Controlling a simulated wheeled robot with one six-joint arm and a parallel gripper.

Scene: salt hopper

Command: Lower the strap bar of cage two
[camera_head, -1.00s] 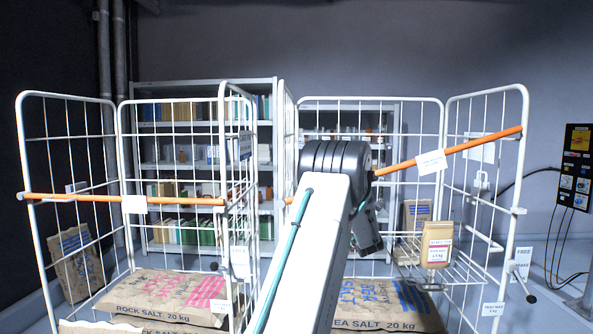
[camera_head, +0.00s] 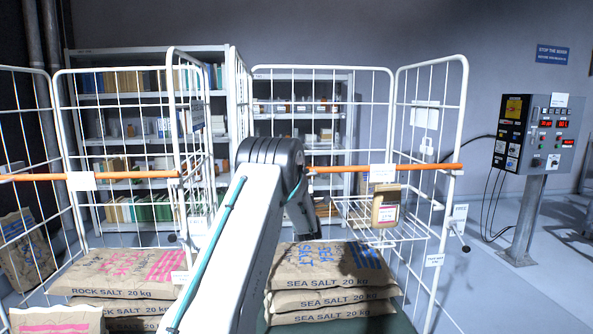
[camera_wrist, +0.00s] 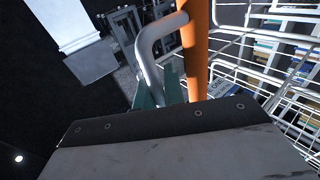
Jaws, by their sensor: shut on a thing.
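The right cage (camera_head: 465,100) holds sea salt sacks. Its orange strap bar (camera_head: 425,167) lies nearly level across the front, with a white tag on it; the tag's text is too small to read. The bar's left end passes behind my arm. In the wrist view the orange bar (camera_wrist: 195,50) runs upward, with a bent grey handle (camera_wrist: 150,45) beside it. My gripper (camera_wrist: 166,88) is shut on that handle; its jaws are mostly hidden by the wrist housing. In the head view my arm hides the grip.
The left cage has its own level orange bar (camera_head: 125,175) and rock salt sacks (camera_head: 115,270). A small brown bag (camera_head: 386,206) sits on the right cage's wire shelf (camera_head: 355,210). A control box on a post (camera_head: 540,135) stands at right, with clear floor around it.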

